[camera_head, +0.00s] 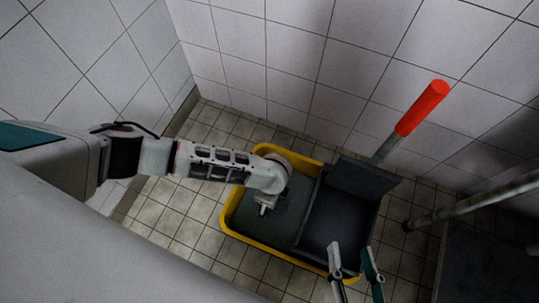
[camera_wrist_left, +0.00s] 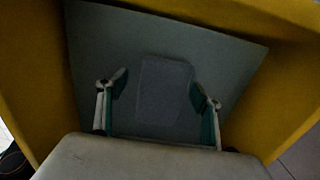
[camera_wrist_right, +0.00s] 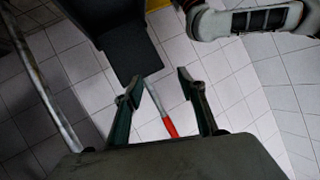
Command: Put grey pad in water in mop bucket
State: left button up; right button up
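The yellow mop bucket (camera_head: 226,222) stands on the tiled floor, with grey-green water (camera_head: 291,220) in its left part. My left gripper (camera_head: 263,209) reaches down into that part. In the left wrist view, the grey pad (camera_wrist_left: 162,90) is a darker rectangle in the water (camera_wrist_left: 225,60), between and beyond the fingertips of my left gripper (camera_wrist_left: 160,90). Those fingers are spread and do not appear to touch it; its depth is unclear. The pad is hidden in the head view. My right gripper (camera_head: 352,262) is open and empty near the bucket's front right edge.
A dark wringer (camera_head: 328,215) fills the bucket's right part, and its red handle (camera_head: 423,107) rises toward the wall. A metal pole (camera_head: 470,202) and a dark box-like shape (camera_head: 485,265) stand at right. Tiled walls close in behind and at left.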

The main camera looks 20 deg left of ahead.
pick_arm(q)
jog(key=r+p, duration=0.1)
jog(key=r, duration=0.2)
jog(key=w+r+p, duration=0.1)
jog(key=r, duration=0.1)
jog(key=shift+r+p, duration=0.3)
jog(key=shift+r, duration=0.1)
notch_tip(320, 180, up, 7)
jog(key=p, duration=0.3)
jog(key=shift+s+d, duration=0.15)
jog(key=shift+s, duration=0.25)
pick_arm(e)
jog(key=d+f+n+g+h, duration=0.1)
jog(key=d+n, duration=0.2)
jog(key=d, duration=0.3)
jog(key=shift+s+f, duration=0.15)
pick_arm(q)
jog(key=shift+f, duration=0.15)
pick_arm(e)
jog(key=shift+a, duration=0.1)
